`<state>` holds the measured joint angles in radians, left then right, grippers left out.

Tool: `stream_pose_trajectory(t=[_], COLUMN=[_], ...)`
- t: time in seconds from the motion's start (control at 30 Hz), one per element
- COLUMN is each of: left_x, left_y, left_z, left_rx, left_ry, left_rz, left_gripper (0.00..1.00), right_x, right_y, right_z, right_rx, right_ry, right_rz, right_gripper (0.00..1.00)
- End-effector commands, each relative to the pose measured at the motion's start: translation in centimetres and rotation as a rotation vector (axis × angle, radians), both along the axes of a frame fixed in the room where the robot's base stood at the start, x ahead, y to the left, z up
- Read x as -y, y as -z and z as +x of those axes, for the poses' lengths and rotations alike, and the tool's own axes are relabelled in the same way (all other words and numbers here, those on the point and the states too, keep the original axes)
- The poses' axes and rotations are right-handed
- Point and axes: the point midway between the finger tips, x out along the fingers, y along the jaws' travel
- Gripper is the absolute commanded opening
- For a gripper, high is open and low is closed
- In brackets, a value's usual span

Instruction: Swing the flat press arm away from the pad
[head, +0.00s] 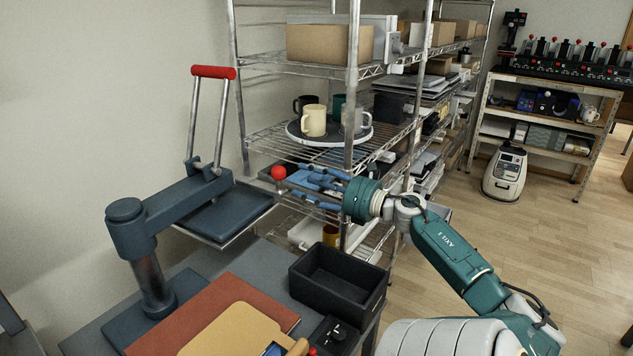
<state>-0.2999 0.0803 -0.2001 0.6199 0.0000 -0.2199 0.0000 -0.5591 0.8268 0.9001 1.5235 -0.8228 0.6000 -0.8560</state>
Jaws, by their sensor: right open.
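The dark blue heat press stands on the left, its round post (150,285) rising from a base on the table. Its flat press arm (185,208) reaches back and right from the post, carrying a flat plate (228,212) and an upright lever with a red handle (213,72). The plate sits behind and to the side of the reddish-brown pad (265,308), not over it. A red ball knob (278,173) shows at the plate's far right corner. My right gripper (297,184) is open beside the knob; contact is unclear. My left gripper is out of view.
A tan board-like piece (232,332) lies on the pad. An open black bin (338,280) stands on the table's right. Close behind is a wire shelf (352,100) with mugs on a round tray (325,140). Floor at right is free.

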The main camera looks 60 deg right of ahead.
Motion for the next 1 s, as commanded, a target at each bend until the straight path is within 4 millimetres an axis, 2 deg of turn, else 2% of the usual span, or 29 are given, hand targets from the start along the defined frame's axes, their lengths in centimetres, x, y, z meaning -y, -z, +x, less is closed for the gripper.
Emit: stream_pose_trajectory(t=[0.1, 0.23, 1.0], left_x=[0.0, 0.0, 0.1], left_y=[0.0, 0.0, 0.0], left_z=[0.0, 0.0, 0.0], left_rx=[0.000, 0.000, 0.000], left_ry=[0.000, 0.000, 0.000], left_rz=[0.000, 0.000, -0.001], left_gripper=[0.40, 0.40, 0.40], right_x=[0.0, 0.0, 0.0], right_y=[0.1, 0.0, 0.0], right_z=[-1.6, -2.3, -2.4], right_rx=[0.000, 0.000, 0.001], right_ry=[0.001, 0.000, 0.000], right_rz=[0.002, 0.001, 0.001], right_gripper=[0.51, 0.51, 0.51])
